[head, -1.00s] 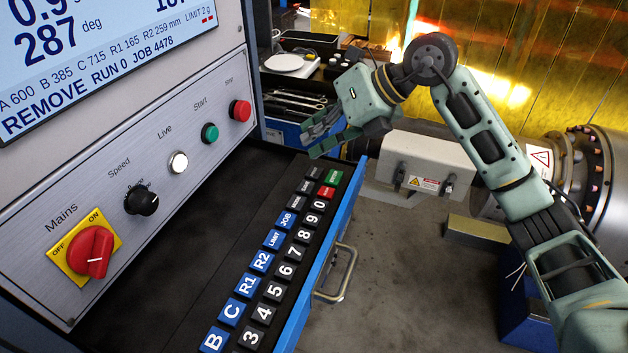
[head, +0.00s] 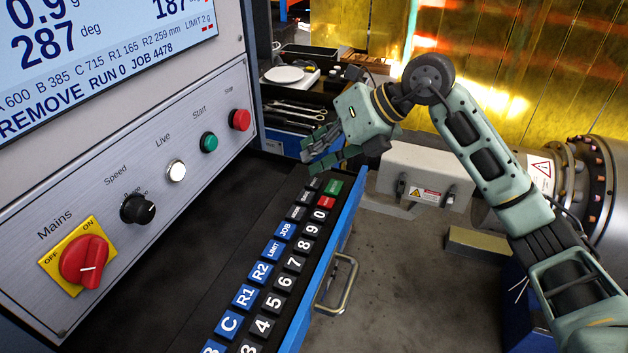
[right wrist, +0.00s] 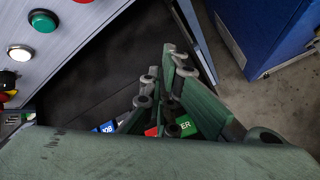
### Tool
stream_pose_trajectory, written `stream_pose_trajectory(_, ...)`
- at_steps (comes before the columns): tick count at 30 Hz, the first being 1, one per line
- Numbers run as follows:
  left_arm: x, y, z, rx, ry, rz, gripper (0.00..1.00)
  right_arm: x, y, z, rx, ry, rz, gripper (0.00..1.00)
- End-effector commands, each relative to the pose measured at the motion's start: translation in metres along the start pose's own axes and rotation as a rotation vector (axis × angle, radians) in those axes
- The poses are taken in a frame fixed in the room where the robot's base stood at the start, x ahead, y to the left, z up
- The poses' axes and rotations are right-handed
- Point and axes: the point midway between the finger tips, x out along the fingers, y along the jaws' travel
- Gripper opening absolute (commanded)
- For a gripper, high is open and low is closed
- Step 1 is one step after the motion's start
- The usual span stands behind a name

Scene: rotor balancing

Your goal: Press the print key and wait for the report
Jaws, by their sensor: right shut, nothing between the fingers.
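The keyboard's keys run along the pulled-out drawer. At its far end are several black keys (head: 306,198) with labels too small to read, so I cannot tell which is the print key. A green key (head: 333,187) and a red key (head: 326,202) sit beside them. My right gripper (head: 322,158) is shut and empty, just above the far end of the keyboard; contact with a key does not show. In the right wrist view its fingers (right wrist: 165,95) partly hide the green, red and blue keys. The display (head: 100,65) reads "REMOVE RUN 0 JOB 4478". My left gripper is out of view.
The panel has a red Mains switch (head: 84,262), Speed knob (head: 138,209), white Live lamp (head: 176,171), green Start button (head: 208,142) and red button (head: 240,120). The drawer handle (head: 340,285) juts out at the right. A tool tray (head: 295,112) lies behind the gripper.

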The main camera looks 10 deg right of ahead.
Motion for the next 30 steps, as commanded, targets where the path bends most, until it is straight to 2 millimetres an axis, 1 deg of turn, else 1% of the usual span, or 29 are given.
stream_pose_trajectory(16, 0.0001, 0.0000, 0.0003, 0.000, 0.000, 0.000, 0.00, 0.0001, -0.0001, 0.0000, 0.000, 0.000, 0.000, 0.00)
stream_pose_trajectory(24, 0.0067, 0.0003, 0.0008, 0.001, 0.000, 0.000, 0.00, 0.0059, -0.0042, -0.0046, 0.000, 0.001, 0.000, 0.00)
stream_pose_trajectory(30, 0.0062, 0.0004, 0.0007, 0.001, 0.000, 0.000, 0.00, 0.0057, -0.0039, -0.0043, 0.000, 0.000, 0.000, 0.00)
